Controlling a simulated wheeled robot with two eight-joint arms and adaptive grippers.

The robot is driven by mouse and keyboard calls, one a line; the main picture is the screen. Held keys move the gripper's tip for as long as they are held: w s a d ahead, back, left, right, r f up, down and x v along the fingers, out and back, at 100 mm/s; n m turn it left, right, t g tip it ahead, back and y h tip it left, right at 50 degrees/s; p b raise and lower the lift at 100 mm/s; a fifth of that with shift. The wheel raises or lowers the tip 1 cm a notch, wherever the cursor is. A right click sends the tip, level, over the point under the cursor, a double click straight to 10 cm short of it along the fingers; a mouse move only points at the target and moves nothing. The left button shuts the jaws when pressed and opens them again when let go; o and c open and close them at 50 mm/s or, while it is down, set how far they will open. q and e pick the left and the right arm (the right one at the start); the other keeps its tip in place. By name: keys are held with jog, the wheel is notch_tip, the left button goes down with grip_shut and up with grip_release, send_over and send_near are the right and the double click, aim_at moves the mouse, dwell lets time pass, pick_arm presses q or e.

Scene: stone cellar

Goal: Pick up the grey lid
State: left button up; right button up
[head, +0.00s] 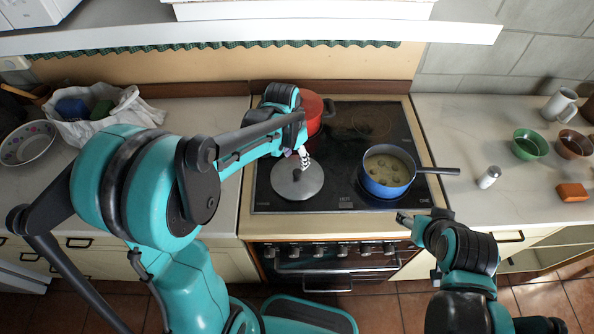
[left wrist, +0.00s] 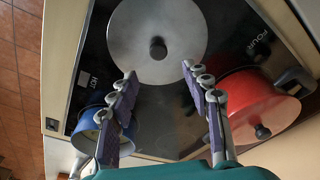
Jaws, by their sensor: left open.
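The grey lid (head: 297,180) is a round flat disc with a dark knob, lying on the front left of the black hob. It also shows in the left wrist view (left wrist: 172,22), with its knob (left wrist: 158,48) near the middle. My left gripper (head: 303,157) is above the lid's far part, in the head view partly covering it. In the left wrist view my left gripper (left wrist: 159,71) is open and empty, its fingertips apart on either side below the knob, not touching it. My right gripper (head: 424,217) is near the hob's front right corner; its jaw opening is unclear.
A blue pot (head: 388,175) with food stands right of the lid, its handle pointing right. A red pot (head: 312,112) stands behind the lid, partly hidden by my left arm. A salt shaker (head: 489,177), green bowl (head: 529,143) and orange block (head: 571,192) are on the right counter.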

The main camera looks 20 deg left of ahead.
aim_at(297, 172)
pick_arm(q)
jog(key=shift+w+d+f, duration=0.15)
jog(key=shift+w+f, duration=0.05)
jog(key=shift+f, duration=0.15)
notch_tip(297, 172, down, 7)
jog(key=shift+s+r+b, duration=0.1)
jog(key=shift+r+b, duration=0.05)
jog(key=shift+b, duration=1)
jog(key=shift+f, duration=0.5)
grip_shut()
